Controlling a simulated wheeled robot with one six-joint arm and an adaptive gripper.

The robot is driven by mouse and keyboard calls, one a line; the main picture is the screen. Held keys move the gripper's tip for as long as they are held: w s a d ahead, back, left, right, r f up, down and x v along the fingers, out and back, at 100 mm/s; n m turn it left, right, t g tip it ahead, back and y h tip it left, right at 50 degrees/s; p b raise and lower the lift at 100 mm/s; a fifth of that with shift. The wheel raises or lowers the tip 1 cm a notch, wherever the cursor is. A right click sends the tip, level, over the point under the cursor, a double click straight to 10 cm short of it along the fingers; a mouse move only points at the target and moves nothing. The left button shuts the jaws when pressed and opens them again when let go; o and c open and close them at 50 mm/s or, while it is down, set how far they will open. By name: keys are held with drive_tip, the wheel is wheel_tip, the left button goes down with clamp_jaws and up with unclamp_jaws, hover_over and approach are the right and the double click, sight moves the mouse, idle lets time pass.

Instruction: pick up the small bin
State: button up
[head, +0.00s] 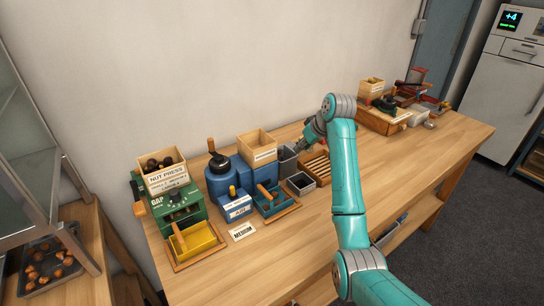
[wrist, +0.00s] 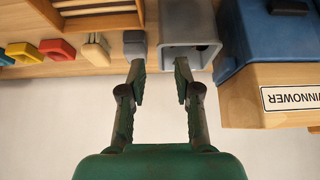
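A grey open-topped bin (head: 287,161) stands on the bench beside the wooden box, and a smaller grey bin with a dark inside (head: 301,184) sits in front of it. I cannot tell for certain which is the task's small bin. My gripper (head: 300,146) is above and behind the taller bin in the head view. In the wrist view my gripper (wrist: 160,75) is open, its two fingers apart with nothing between them. A grey bin (wrist: 187,25) shows beyond the fingertips, nearer the right finger. The fingers look apart from it.
A slatted wooden rack (head: 316,166) is close on the right. A green nut press (head: 180,207) stands further left. The bench front (head: 290,250) is mostly clear.

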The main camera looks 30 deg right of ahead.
sight(290, 157)
drive_tip(key=x, duration=0.5)
drive_tip(key=shift+w+r, duration=0.15)
drive_tip(key=shift+w, duration=0.15)
drive_tip(key=shift+x, duration=3.1)
drive_tip(key=shift+s, duration=0.1)
clamp_jaws()
